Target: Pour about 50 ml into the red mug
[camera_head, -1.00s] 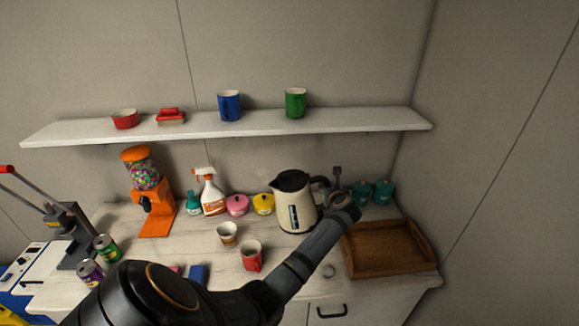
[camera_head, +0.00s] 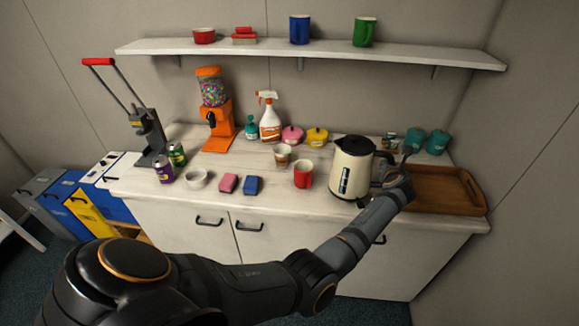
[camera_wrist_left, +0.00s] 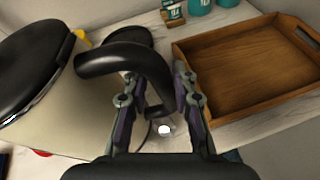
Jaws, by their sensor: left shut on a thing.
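The red mug (camera_head: 303,174) stands upright on the counter in the head view. The cream kettle (camera_head: 352,172) with a black lid is just right of it, apart from it and upright. My left gripper (camera_head: 392,178) is at the kettle's right side, shut on its black handle. In the left wrist view the handle (camera_wrist_left: 122,58) curves down between the fingers of my left gripper (camera_wrist_left: 157,97), and the kettle (camera_wrist_left: 45,95) fills the left side. My right gripper is not in view.
A wooden tray (camera_head: 440,190) lies right of the kettle. A small cup (camera_head: 282,157) stands behind the mug. Pink (camera_head: 228,183) and blue (camera_head: 253,185) blocks and a white bowl (camera_head: 197,179) are to the left. A shelf (camera_head: 310,51) hangs above.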

